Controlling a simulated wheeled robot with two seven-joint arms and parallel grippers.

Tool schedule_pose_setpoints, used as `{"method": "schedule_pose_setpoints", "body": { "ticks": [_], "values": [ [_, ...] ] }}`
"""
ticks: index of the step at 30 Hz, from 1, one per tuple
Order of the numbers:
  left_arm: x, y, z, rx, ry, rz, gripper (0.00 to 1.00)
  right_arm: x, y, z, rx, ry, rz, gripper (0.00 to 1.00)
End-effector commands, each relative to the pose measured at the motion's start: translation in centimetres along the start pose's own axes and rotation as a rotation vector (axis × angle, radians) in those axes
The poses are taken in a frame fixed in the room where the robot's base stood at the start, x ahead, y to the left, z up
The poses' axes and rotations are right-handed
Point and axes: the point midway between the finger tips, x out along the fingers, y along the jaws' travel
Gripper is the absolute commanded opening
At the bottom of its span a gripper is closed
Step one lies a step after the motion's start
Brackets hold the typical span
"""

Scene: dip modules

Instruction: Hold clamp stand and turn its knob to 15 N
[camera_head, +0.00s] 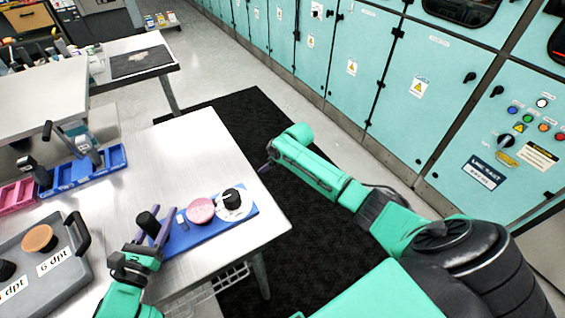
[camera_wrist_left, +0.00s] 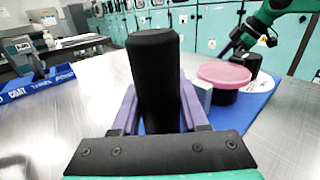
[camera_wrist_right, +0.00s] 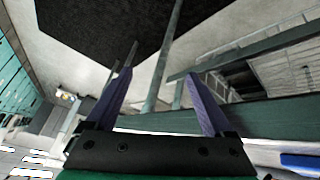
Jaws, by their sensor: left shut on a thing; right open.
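The clamp stand has a blue base (camera_head: 183,239) lying on the metal table. A black upright post (camera_head: 148,222), a round pink pad (camera_head: 200,210) and a black knob (camera_head: 231,196) on a white dial (camera_head: 234,210) stand along it. My left gripper (camera_head: 155,231) is shut on the black post, which fills the left wrist view's middle (camera_wrist_left: 155,80). The knob is partly behind the pad there (camera_wrist_left: 246,63). The dial marks are too small to read. My right gripper (camera_head: 267,167) is open and empty beyond the table's right edge, away from the knob; its fingers show apart (camera_wrist_right: 160,90).
A grey tray (camera_head: 62,284) with weights labelled dpt sits at the front left. Blue trays (camera_head: 72,176) and a pink tray (camera_head: 15,192) lie behind it. Teal cabinets (camera_head: 400,90) line the far side. A black floor mat (camera_head: 225,125) lies beyond the table.

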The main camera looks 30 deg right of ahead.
Motion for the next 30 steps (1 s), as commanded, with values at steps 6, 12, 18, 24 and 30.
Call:
{"method": "schedule_pose_setpoints", "body": {
  "ticks": [6, 12, 18, 24, 30],
  "values": [
    [0.0, 0.0, 0.0, 0.000, 0.000, 0.000, 0.00, 2.8, -1.4, 4.6, 0.080, -0.041, 0.021, 0.86],
    [0.0, 0.0, 0.0, 0.000, 0.000, 0.000, 0.00, 4.8, -3.1, 8.9, 0.142, -0.083, 0.035, 0.86],
    [0.0, 0.0, 0.0, 0.000, 0.000, 0.000, 0.00, 6.4, -5.2, 13.1, 0.193, -0.124, 0.046, 0.86],
    [0.0, 0.0, 0.0, 0.000, 0.000, 0.000, 0.00, 7.6, -7.4, 17.2, 0.236, -0.165, 0.054, 0.86],
    [0.0, 0.0, 0.0, 0.000, 0.000, 0.000, 0.00, 8.1, -8.8, 19.6, 0.260, -0.189, 0.060, 0.86]
  ]
}}
